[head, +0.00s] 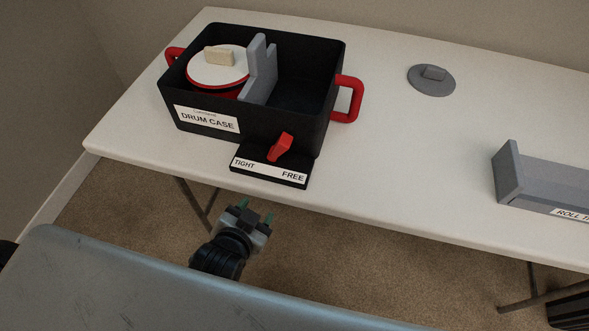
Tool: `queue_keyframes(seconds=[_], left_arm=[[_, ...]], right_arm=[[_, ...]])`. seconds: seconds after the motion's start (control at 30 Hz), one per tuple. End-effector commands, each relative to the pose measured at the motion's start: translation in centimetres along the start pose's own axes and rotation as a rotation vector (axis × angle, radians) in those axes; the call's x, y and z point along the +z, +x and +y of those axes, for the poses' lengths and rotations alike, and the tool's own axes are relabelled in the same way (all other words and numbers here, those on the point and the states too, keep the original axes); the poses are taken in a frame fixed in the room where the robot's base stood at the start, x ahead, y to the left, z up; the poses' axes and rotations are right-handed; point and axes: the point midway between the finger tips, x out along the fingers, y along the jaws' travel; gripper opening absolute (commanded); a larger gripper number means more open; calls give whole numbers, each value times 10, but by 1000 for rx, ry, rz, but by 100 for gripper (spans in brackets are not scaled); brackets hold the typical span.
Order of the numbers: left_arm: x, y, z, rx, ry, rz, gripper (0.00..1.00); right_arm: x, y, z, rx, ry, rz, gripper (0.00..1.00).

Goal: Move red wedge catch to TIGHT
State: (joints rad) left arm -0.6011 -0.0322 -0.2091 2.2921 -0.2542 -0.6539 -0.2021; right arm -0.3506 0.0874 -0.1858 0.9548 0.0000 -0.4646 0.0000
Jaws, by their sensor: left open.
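The red wedge catch (281,147) stands on a small black base (270,168) at the front of the black drum case (334,75). The base's label reads TIGHT at the left and FREE at the right. The catch is between the two words, nearer FREE, and its top leans right. Inside the case, a white-topped red drum (217,75) with a beige block (219,56) on it sits left of a grey notched divider (262,75). My left gripper (250,215) is open and empty, in front of the table's front edge, below the catch in the picture. My right gripper is not in view.
The white table (420,150) has clear room right of the case. A grey tray (545,182) labelled ROLL stands at the right edge. Red handles (348,98) stick out from the case's sides.

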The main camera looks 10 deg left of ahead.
Motion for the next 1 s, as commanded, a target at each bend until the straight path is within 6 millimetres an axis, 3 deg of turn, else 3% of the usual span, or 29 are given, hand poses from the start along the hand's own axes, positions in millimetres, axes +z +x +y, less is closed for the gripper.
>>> queue_keyframes(seconds=[0.03, 0.2, 0.47, 1.0], left_arm=[[-16, -5, -3, -42, 18, 99, 50], [-63, -22, -8, -145, 103, 335, 50], [-91, -34, -12, -216, 157, 476, 50], [-130, 40, -26, -215, 157, 474, 50]], right_arm=[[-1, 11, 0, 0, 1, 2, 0], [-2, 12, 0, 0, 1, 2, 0], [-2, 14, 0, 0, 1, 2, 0], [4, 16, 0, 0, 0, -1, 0]])
